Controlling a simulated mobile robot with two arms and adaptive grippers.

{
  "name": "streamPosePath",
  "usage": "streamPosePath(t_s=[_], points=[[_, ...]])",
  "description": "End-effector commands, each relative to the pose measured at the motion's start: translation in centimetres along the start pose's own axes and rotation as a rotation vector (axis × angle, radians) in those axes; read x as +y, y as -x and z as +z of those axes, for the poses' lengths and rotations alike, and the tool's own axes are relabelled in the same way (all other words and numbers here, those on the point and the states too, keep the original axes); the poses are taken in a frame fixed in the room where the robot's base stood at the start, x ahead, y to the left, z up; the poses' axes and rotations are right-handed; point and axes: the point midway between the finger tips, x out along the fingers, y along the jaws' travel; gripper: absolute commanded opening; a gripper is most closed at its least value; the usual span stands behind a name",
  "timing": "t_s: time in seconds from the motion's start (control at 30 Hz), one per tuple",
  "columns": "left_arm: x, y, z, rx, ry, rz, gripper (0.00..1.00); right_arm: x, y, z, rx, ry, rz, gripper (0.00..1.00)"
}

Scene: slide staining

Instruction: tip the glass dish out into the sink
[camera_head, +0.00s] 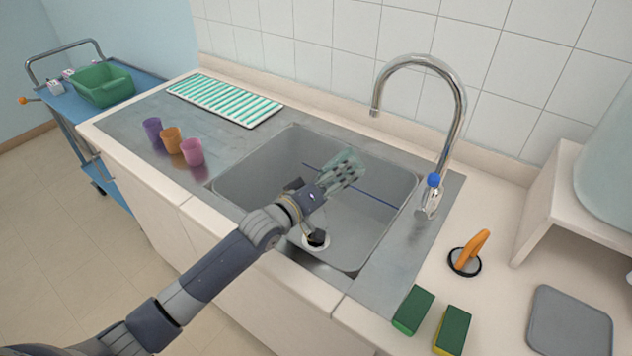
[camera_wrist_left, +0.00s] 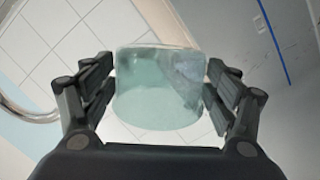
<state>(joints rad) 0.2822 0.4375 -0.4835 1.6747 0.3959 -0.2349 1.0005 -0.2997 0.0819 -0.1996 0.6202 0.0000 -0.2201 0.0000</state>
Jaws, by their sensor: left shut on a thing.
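My left gripper (camera_head: 338,178) reaches over the sink (camera_head: 258,172) and is shut on the glass dish (camera_head: 349,160), a pale green clear vessel. In the left wrist view the dish (camera_wrist_left: 160,90) sits between the two fingers of my left gripper (camera_wrist_left: 160,95). The wrist view is strongly rolled, and the dish appears tilted over the basin. I cannot tell whether liquid is in it. My right gripper is not in view.
A tall chrome faucet (camera_head: 458,110) stands at the sink's back right. Purple, orange and pink cups (camera_head: 193,152) and a striped drying mat (camera_head: 222,99) are left of the basin. Two sponges (camera_head: 413,310), an orange-handled tool (camera_head: 468,255) and a grey board (camera_head: 570,322) lie right.

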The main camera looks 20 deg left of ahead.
Motion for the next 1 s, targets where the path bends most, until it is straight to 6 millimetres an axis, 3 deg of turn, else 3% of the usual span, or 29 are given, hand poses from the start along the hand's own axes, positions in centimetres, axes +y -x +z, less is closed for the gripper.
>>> streamPosePath(t_s=[1.0], points=[[-0.5, 0.0, 0.0, 0.004, 0.113, 0.019, 0.48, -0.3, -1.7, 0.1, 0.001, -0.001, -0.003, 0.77]])
